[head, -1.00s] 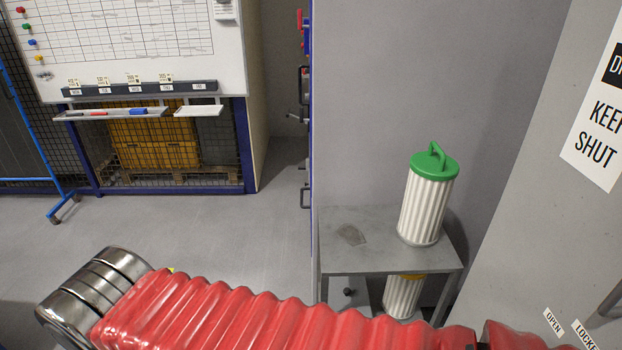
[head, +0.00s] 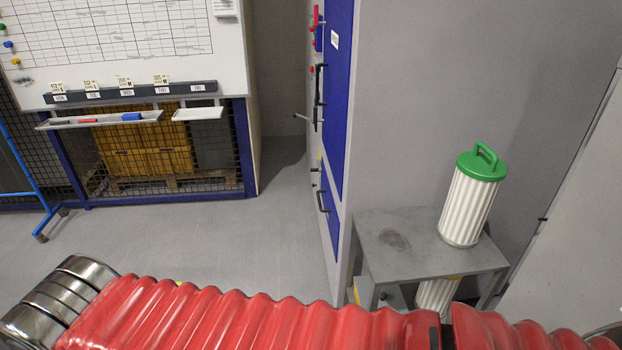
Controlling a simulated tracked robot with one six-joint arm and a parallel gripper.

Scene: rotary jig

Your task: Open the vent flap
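I cannot make out a vent flap for certain in the head view. A tall grey cabinet with a blue front (head: 338,100) stands right of centre, seen at a steep angle. Its front carries black handles, red parts near the top and a separate lower blue panel (head: 328,205). I cannot tell whether any of these is the flap. My red ribbed arm sleeve crosses the bottom of the view, with a metal ringed part at its left end. My gripper is not in view.
A grey metal table (head: 430,258) beside the cabinet holds a white pleated filter with a green handled cap (head: 470,200). Another filter (head: 437,295) is below. A whiteboard (head: 130,45) and mesh cage (head: 150,160) stand at left. The grey floor (head: 240,240) between is clear.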

